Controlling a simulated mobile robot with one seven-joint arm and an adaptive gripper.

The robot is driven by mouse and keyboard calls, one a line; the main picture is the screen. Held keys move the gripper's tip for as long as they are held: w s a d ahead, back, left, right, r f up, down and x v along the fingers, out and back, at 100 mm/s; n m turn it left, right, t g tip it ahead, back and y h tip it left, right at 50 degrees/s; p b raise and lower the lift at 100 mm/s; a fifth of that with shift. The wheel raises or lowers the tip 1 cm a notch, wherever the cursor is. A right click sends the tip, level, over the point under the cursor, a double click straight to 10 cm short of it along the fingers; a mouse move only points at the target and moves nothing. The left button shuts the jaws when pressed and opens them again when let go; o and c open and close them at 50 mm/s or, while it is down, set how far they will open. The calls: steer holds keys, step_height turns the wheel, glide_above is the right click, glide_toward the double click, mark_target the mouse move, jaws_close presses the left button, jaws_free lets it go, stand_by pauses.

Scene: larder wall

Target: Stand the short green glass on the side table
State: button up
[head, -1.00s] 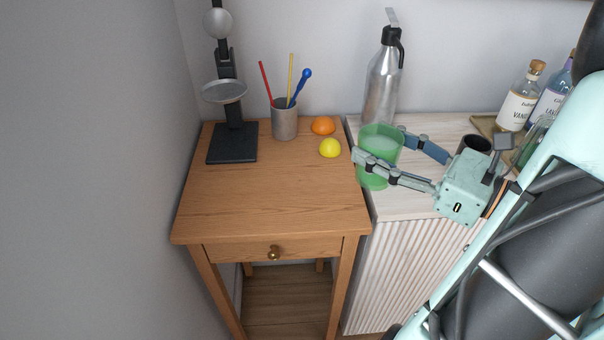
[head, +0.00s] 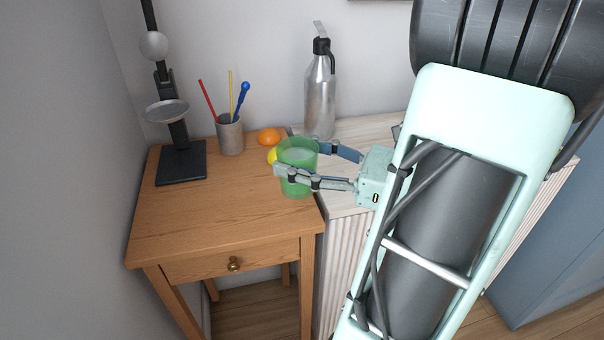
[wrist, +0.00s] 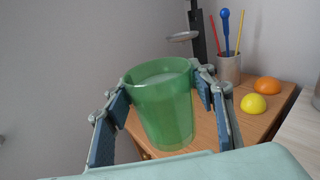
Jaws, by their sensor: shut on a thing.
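The short green glass (head: 298,182) is translucent and upright, held between the two fingers of my gripper (head: 300,164). In the wrist view the glass (wrist: 161,112) stands between the finger pads, which press on its sides. The wooden side table (head: 215,220) is at the left in the head view, with one drawer and a brass knob. The glass appears over the table's right edge; whether its base touches the top I cannot tell. The table top (wrist: 208,138) also shows behind the glass in the wrist view.
On the table stand a black stand with a dish (head: 180,163), a pencil cup (head: 230,137), an orange (head: 269,136) and a partly hidden lemon (head: 272,156). A steel bottle (head: 320,98) stands on the pale cabinet (head: 340,215) to the right. The table's front middle is clear.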

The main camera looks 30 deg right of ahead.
mark_target(298, 156)
steer(key=w, duration=0.1)
steer(key=w+f+b, duration=0.1)
steer(key=w, duration=0.1)
steer(key=w+f+b, duration=0.1)
steer(key=shift+w+d+f, duration=0.2)
steer(key=shift+w+d, duration=0.05)
steer(key=shift+d, duration=0.05)
steer(key=shift+w+d+f+b, duration=0.1)
steer(key=shift+w+f+b, duration=0.65)
steer(key=shift+f+b, duration=0.7)
steer(key=shift+w+d+f+b, duration=0.15)
steer(key=shift+w+f+b, duration=0.65)
steer(key=shift+f+b, duration=0.6)
steer(key=shift+w+d+f+b, duration=0.1)
steer(key=shift+w+f+b, duration=0.65)
steer(key=shift+f+b, duration=0.7)
steer(key=o, duration=1.7)
steer(key=shift+o, duration=0.2)
